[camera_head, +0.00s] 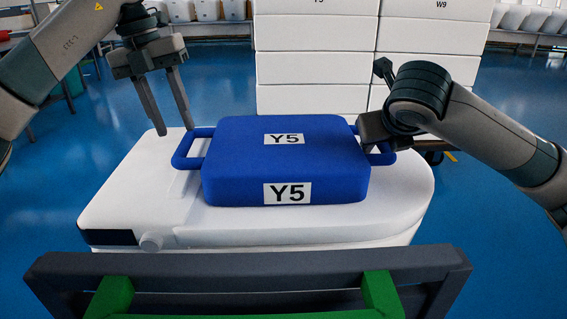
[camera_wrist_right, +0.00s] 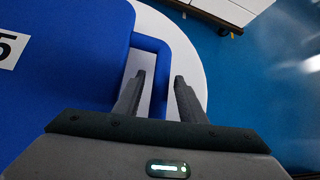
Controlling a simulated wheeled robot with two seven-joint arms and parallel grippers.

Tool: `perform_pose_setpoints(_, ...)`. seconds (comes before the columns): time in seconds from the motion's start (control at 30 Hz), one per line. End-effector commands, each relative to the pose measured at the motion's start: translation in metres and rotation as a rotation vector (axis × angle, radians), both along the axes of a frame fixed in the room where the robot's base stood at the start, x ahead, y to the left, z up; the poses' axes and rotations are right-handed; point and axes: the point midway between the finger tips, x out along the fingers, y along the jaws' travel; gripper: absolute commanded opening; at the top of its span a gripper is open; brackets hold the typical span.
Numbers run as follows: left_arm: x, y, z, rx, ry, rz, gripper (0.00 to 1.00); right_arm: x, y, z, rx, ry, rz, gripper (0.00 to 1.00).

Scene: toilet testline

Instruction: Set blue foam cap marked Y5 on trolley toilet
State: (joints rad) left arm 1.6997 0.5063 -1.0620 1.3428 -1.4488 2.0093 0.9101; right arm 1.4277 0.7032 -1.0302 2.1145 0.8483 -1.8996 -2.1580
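The blue foam cap (camera_head: 240,160), marked Y5 on its top and front, lies flat on the white toilet (camera_head: 130,200). It has a loop handle on each side. My left gripper (camera_head: 176,130) is open and empty, its fingers pointing down just above and behind the left handle (camera_head: 180,155). My right gripper (camera_head: 374,130) is at the right handle (camera_head: 388,157); its fingertips are hidden in the head view. In the right wrist view my right gripper (camera_wrist_right: 160,77) is open, with the handle's outer bar (camera_wrist_right: 160,55) between its fingers. The cap's blue body (camera_wrist_right: 70,70) is left of them.
A dark grey frame bar (camera_head: 250,268) with green parts (camera_head: 112,297) crosses the front. Stacked white boxes (camera_head: 315,65) stand behind the toilet. More white items line the back wall. Blue floor (camera_head: 50,190) is open on both sides.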

Motion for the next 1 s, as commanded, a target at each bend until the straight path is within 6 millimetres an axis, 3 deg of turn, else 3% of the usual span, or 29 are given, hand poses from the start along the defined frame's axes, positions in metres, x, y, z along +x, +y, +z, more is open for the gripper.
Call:
perform_pose_setpoints(0.2,0.000,0.006,0.032,0.001,-0.001,0.001,0.37,0.000,0.000,0.000,0.000,0.000,0.000,0.37)
perform_pose_setpoints(0.4,0.000,0.009,0.046,0.001,0.000,0.001,0.37,0.000,0.000,0.000,0.000,0.000,0.000,0.37)
perform_pose_setpoints(1.0,0.000,0.009,0.049,0.000,0.000,0.000,0.37,-0.003,0.001,0.003,0.000,-0.001,0.002,0.37)
